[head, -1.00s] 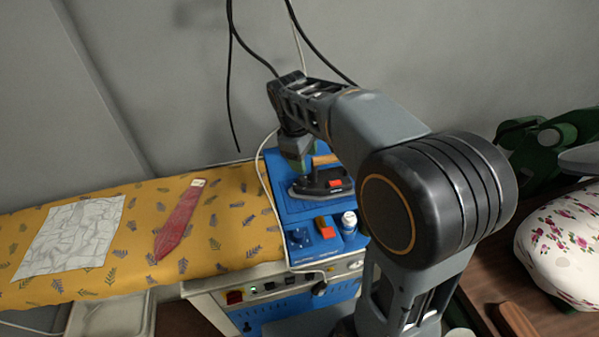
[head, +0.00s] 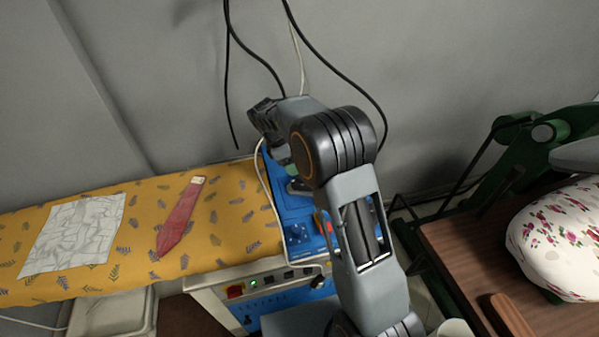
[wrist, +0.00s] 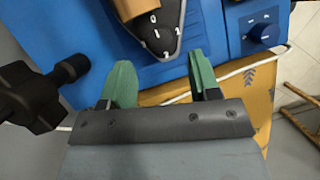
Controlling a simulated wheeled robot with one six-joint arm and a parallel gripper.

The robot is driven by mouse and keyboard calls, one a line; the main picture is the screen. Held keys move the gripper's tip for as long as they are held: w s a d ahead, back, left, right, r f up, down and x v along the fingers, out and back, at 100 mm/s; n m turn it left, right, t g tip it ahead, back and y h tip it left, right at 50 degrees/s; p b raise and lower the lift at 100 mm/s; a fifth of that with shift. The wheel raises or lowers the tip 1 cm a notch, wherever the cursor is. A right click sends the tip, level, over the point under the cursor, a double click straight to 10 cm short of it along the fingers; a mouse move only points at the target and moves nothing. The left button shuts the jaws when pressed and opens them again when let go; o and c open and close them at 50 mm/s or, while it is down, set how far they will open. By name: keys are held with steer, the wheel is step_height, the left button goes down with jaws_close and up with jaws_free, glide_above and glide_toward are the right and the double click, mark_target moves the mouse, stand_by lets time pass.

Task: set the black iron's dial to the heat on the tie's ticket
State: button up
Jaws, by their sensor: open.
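The black iron (wrist: 160,38) shows at the top of the wrist view, with a tan handle (wrist: 128,8) and pale digits near its tip. I cannot make out a dial pointer. In the head view my arm hides most of the iron, which sits on the blue station (head: 290,207). My gripper (wrist: 160,80) has green fingers spread apart with nothing between them. The fingers are close to the iron's tip in the wrist view, apart from it as far as I can tell. The red tie (head: 182,220) lies on the yellow board with a pale ticket (head: 198,180); its writing is too small to read.
A blue knob panel (wrist: 235,35) is right of the iron. The yellow patterned board (head: 230,225) also holds a wrinkled grey-white cloth (head: 75,235). A white cord (wrist: 240,70) crosses near the gripper. Dark cables hang behind; a floral pad (head: 560,240) stands at right.

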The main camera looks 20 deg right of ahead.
steer(key=shift+x, duration=2.65)
steer(key=shift+c, duration=0.3)
steer(key=c, duration=0.8)
steer(key=m+g+p, duration=0.1)
steer(key=m, duration=0.2)
steer(key=shift+y, duration=0.3)
steer(key=shift+c, duration=0.2)
steer(key=o, duration=0.9)
